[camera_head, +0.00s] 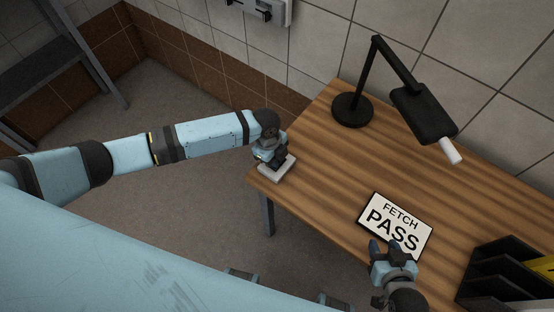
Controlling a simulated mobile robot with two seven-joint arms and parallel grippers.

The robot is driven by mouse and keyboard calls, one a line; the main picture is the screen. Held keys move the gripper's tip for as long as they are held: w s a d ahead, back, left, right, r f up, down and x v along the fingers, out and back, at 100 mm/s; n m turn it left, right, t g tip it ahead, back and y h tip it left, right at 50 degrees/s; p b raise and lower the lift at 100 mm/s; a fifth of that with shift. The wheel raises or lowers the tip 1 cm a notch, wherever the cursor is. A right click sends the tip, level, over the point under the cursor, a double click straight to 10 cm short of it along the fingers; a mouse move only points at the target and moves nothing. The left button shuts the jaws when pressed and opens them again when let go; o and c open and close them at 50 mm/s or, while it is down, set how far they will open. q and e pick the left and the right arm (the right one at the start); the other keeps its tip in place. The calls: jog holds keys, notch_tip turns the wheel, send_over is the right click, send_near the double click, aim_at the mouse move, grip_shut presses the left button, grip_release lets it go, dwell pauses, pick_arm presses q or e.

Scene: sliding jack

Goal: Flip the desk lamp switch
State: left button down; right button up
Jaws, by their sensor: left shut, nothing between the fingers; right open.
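The black desk lamp (410,108) stands on a round base at the back of the wooden desk (330,155). Its arm bends over to the right, and a white piece (450,150) sticks out from its head. A pale flat block (271,175), which may be the lamp switch, lies at the desk's left corner. My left gripper (276,163) is shut and empty, right over this block and partly covering it. I cannot tell whether they touch. My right gripper (392,246) is open at the lower edge of the sign.
A white "FETCH PASS" sign (374,221) lies near the desk's front edge. A black tiered organizer (490,275) stands at the lower right. A grey wall fixture (270,10) is at the top, and a grey shelf (40,65) at the upper left. The desk's middle is clear.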

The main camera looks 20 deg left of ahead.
pick_arm(q)
jog(key=shift+f, duration=0.15)
pick_arm(e)
jog(key=shift+f, duration=0.1)
pick_arm(q)
notch_tip(320, 180, up, 3)
jog(key=p, duration=0.2)
jog(key=shift+f+p, duration=0.1)
jog(key=shift+p, duration=0.3)
notch_tip(320, 180, up, 2)
jog(key=shift+p, duration=0.95)
notch_tip(320, 180, up, 2)
jog(key=shift+r+p, duration=0.15)
jog(key=shift+p, duration=0.95)
pick_arm(e)
notch_tip(320, 180, up, 6)
jog(key=shift+s+d, duration=0.15)
jog(key=shift+d, duration=0.25)
pick_arm(q)
jog(key=shift+d, duration=0.1)
